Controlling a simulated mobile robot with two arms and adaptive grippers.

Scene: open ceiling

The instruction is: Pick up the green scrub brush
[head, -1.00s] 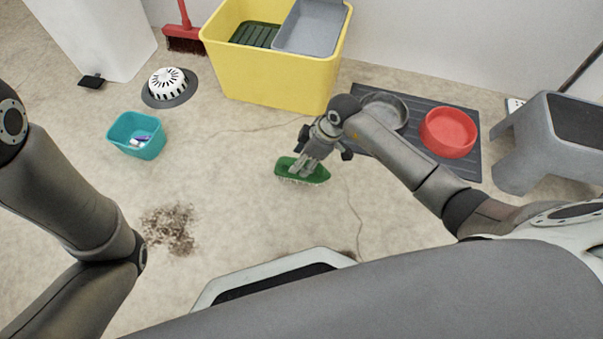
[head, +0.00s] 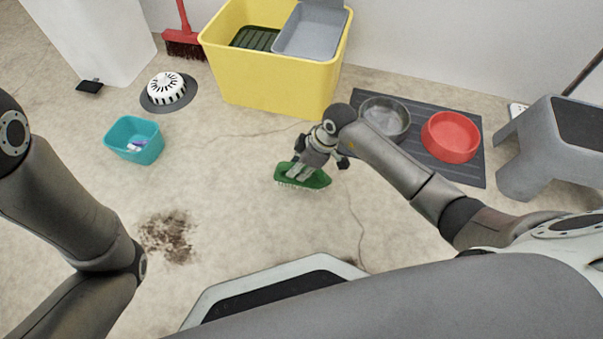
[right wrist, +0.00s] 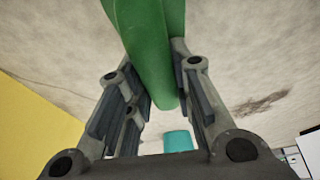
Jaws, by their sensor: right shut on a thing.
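The green scrub brush (head: 316,181) has pale bristles facing down and is near the middle of the head view. My right gripper (head: 298,171) comes down on it from above and is shut on its green body. In the right wrist view the green brush body (right wrist: 148,45) runs between the two fingers, with dark pads against both sides. I cannot tell whether the bristles touch the floor. My left arm shows at the left of the head view, but its gripper is out of view.
A yellow bin (head: 270,88) with a grey tray stands behind the brush. A dark mat (head: 432,165) holds a grey bowl (head: 385,118) and a red bowl (head: 451,138). A teal basket (head: 120,148) stands left, a grey stool (head: 532,165) right.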

